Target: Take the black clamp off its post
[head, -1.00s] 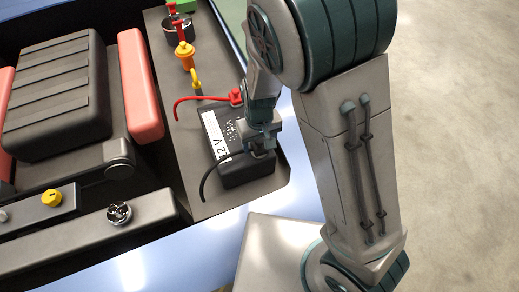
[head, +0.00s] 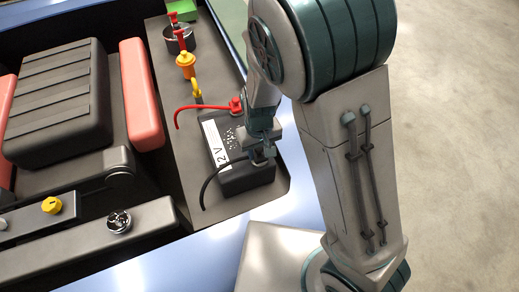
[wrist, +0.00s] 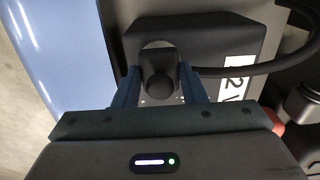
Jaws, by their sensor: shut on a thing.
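The black clamp (wrist: 159,84) sits between the two fingers of my gripper (wrist: 159,88) in the wrist view, with the fingers shut on its sides. Its black cable (wrist: 260,68) curves off to the right there. In the head view my gripper (head: 262,157) is low at the near end of the black battery (head: 247,182) and mostly hides the clamp; the cable (head: 209,178) loops down on the left. The post is hidden under the clamp, and I cannot tell whether the clamp is still seated on it.
A red clamp (head: 236,105) with a red cable (head: 198,107) is at the battery's far end, close to my arm. Beyond it stand a yellow dipstick handle (head: 197,88) and a yellow-orange cap (head: 186,66). Open floor (head: 455,150) lies to the right.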

